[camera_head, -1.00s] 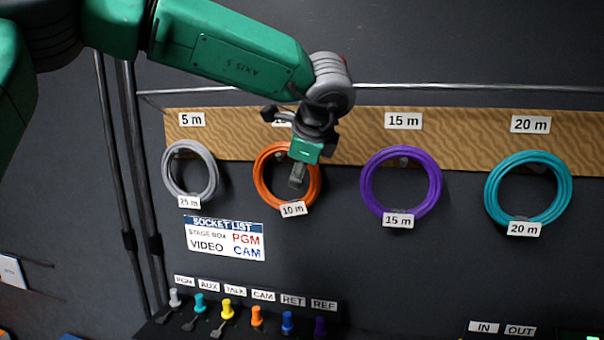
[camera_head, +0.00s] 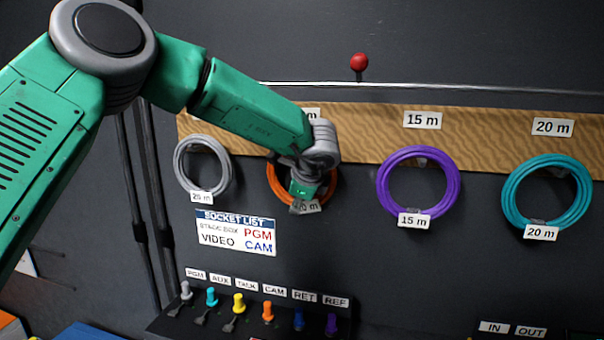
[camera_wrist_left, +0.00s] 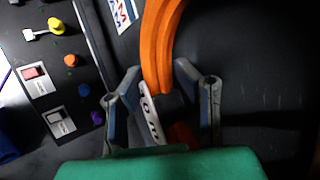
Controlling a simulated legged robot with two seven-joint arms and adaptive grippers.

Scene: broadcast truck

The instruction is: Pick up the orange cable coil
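The orange cable coil (camera_head: 275,186) hangs on the dark wall, second from the left, with a white 10 m tag (camera_head: 311,206) at its bottom. My left gripper (camera_head: 301,203) is in front of its lower part and hides much of it. In the left wrist view, the orange coil (camera_wrist_left: 158,48) runs down between the two fingers of the left gripper (camera_wrist_left: 160,78). The fingers are apart, one on each side, with small gaps to the cable. The tag (camera_wrist_left: 150,112) lies between them. My right gripper is not in view.
A grey coil (camera_head: 178,165) hangs to the left, and purple (camera_head: 382,184) and teal (camera_head: 507,196) coils hang to the right. Below is a panel of coloured plugs (camera_head: 239,303). A socket list sign (camera_head: 236,232) is below the coils at left.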

